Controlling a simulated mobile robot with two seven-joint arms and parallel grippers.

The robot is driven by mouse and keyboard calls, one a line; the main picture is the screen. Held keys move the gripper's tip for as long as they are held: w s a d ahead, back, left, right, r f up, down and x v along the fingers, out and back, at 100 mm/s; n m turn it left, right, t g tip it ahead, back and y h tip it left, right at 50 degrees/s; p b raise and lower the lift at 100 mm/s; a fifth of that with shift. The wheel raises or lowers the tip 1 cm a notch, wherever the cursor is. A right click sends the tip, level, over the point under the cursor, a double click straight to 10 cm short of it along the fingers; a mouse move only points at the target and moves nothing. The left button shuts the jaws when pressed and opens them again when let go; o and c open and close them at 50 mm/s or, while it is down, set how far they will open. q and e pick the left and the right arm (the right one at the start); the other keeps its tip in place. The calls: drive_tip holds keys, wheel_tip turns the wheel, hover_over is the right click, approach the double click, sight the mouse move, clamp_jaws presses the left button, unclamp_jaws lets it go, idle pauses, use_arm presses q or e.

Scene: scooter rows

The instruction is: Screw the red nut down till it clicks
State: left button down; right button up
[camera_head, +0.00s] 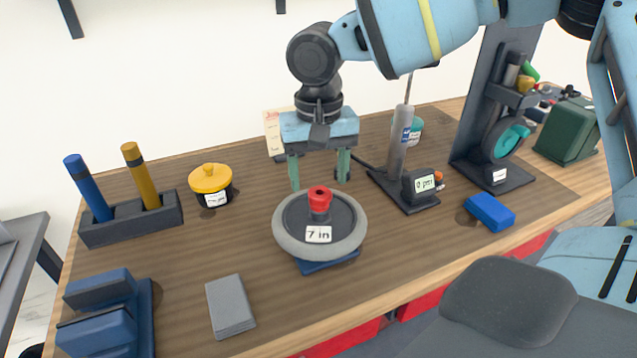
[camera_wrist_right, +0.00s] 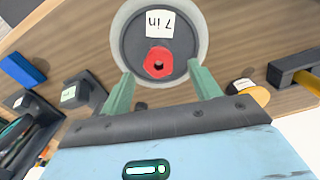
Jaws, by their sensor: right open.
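The red nut (camera_head: 319,199) sits on top of the hub of a grey-rimmed wheel (camera_head: 285,238) with a "7 in" label. The wheel lies flat on a blue stand (camera_head: 330,263) on the workbench. In the right wrist view the red nut (camera_wrist_right: 158,62) shows from above with a dark hole in its middle. My right gripper (camera_head: 318,183) is open, its green fingers pointing down above and behind the nut, apart from it. In the right wrist view the open fingers (camera_wrist_right: 163,85) lie to either side, below the nut in the picture. My left gripper is not in view.
A pump with a gauge (camera_head: 418,184) stands right of the wheel, with a blue block (camera_head: 490,212) beyond. A yellow-lidded pot (camera_head: 210,184) and a rack (camera_head: 132,217) with blue and yellow handles stand left. A grey pad (camera_head: 230,306) lies front left.

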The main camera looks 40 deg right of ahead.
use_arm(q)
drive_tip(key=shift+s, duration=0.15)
use_arm(e)
wheel_tip(320, 180, up, 5)
drive_tip(key=shift+f, duration=0.1)
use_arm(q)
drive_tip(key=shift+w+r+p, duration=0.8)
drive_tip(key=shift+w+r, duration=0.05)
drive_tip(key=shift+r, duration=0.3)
use_arm(e)
drive_tip(key=n, duration=2.1)
drive_tip(key=shift+n, duration=0.4)
